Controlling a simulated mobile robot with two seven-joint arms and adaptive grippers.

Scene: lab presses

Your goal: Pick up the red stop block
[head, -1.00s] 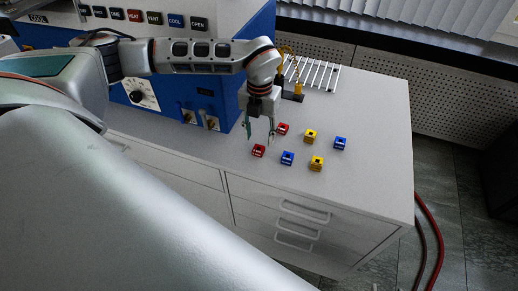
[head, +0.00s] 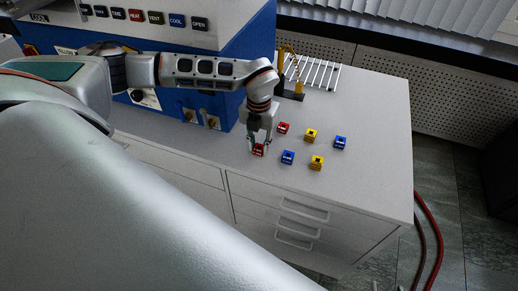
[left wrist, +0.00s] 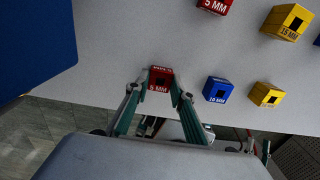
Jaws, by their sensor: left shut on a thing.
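The red stop block (head: 258,151) stands on the worktop near its front edge. In the left wrist view the same block (left wrist: 160,84) reads "5 MM". My left gripper (head: 259,146) reaches down over it and is shut on it, with one finger on each side. The block still appears to be at worktop level. A second red block (head: 283,128), also marked "5 MM", stands a little behind it; in the left wrist view it is cut off at the top (left wrist: 214,6). My right gripper is not in view.
A blue block (head: 288,158) stands just right of the held block. Beyond are yellow blocks (head: 310,136) and (head: 317,163) and another blue block (head: 340,143). The blue press (head: 230,80) stands at the left, a rack (head: 313,75) behind. The worktop's right side is clear.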

